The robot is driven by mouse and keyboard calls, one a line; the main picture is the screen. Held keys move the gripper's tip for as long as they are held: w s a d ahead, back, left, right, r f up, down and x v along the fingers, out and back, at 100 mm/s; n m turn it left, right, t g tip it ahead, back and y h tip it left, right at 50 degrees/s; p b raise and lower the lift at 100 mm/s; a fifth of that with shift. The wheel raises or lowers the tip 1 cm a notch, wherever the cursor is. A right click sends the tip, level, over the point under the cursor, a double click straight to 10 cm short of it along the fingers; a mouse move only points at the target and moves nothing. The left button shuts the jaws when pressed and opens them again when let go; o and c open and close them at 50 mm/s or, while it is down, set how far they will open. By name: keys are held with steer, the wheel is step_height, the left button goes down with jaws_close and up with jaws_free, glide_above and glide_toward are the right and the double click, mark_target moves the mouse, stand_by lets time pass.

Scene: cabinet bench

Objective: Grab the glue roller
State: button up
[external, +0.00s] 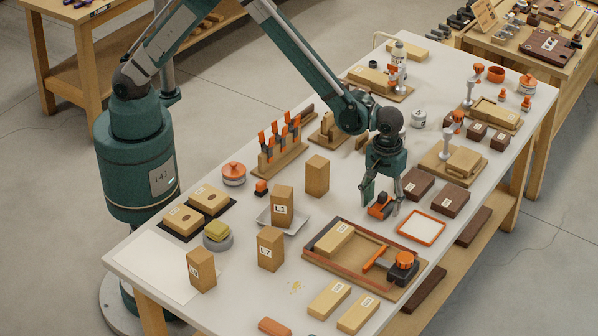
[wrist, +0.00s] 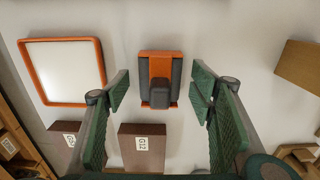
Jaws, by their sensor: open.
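The glue roller appears to be the small orange-and-dark-grey tool (external: 379,210) lying on the white bench top below my gripper (external: 383,199). In the wrist view the glue roller (wrist: 161,68) shows an orange frame, dark sides and a grey knob-like block. It lies near the middle, between and slightly beyond the green fingertips (wrist: 161,90). The fingers are open, one on each side, with a visible gap to the tool on both sides. Nothing is held. Whether the fingertips are down at the tool's height is hard to tell.
An orange-rimmed white tray (external: 421,227) lies close right of the tool. Dark brown blocks (external: 450,198) stand behind it. A wooden jig with an orange clamp (external: 403,262) is in front. A tan upright block (external: 317,176) stands to the left, with some clear bench between.

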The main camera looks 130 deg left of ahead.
steer(key=shift+f, duration=0.1)
stand_by(0.5)
steer(key=c, duration=1)
steer(key=shift+c, duration=0.4)
